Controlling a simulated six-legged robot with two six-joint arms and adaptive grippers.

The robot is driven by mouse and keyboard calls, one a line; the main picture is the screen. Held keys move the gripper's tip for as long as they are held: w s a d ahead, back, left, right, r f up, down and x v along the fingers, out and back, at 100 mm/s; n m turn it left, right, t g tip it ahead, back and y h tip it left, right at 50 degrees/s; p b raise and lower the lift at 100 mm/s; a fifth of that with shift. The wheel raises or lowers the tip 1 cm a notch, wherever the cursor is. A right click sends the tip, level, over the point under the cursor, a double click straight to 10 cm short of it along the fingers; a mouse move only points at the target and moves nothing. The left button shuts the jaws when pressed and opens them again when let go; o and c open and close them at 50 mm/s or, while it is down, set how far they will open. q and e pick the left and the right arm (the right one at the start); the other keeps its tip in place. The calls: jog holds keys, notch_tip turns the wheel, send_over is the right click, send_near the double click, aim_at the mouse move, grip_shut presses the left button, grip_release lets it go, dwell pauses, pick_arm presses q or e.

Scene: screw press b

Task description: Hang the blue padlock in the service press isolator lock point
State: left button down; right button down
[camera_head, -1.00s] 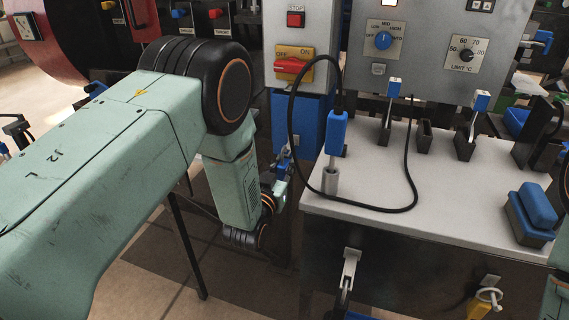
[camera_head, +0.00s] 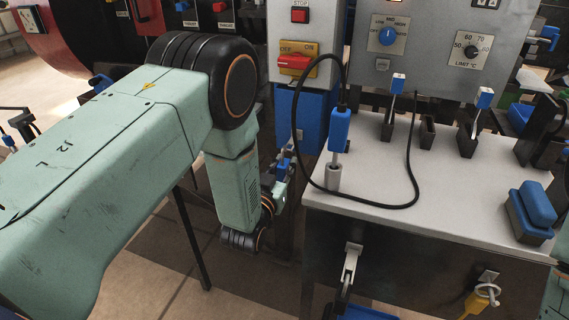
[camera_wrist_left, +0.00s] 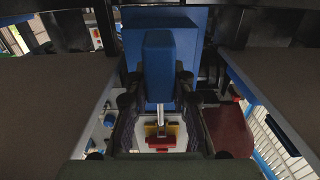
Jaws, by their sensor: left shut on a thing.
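The blue padlock (camera_wrist_left: 158,65) is held upright between the two dark fingers of my left gripper (camera_head: 284,168), its silver shackle pointing down in the left wrist view. In the head view it shows only as a small blue patch (camera_head: 283,163) at the gripper. The isolator (camera_head: 296,61), a red handle on a yellow plate, is on the grey press panel above the gripper. In the wrist view, the red and yellow isolator (camera_wrist_left: 160,138) appears beyond the shackle. The shackle looks apart from it in depth, but I cannot tell the gap. The lock hole is not discernible. My right gripper is out of view.
A blue box (camera_head: 306,118) sits below the isolator, close to my left gripper. The grey press table (camera_head: 380,210) is to the right, with a looped black cable (camera_head: 385,207) and a blue-handled tool (camera_head: 339,130). A dark leg stands under my arm.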

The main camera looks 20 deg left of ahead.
pick_arm(q)
jog(key=shift+s+p, duration=0.85)
jog(key=shift+s, duration=0.8)
notch_tip(320, 180, up, 15)
jog(key=s+p, duration=0.1)
jog(key=p, duration=1.2)
jog(key=shift+s, duration=0.15)
jog(key=b, duration=0.1)
send_over(281, 170)
jog(key=w, duration=0.2)
jog(key=shift+s+f, duration=0.1)
jog(key=shift+w+b, duration=0.3)
jog(key=shift+w, duration=0.4)
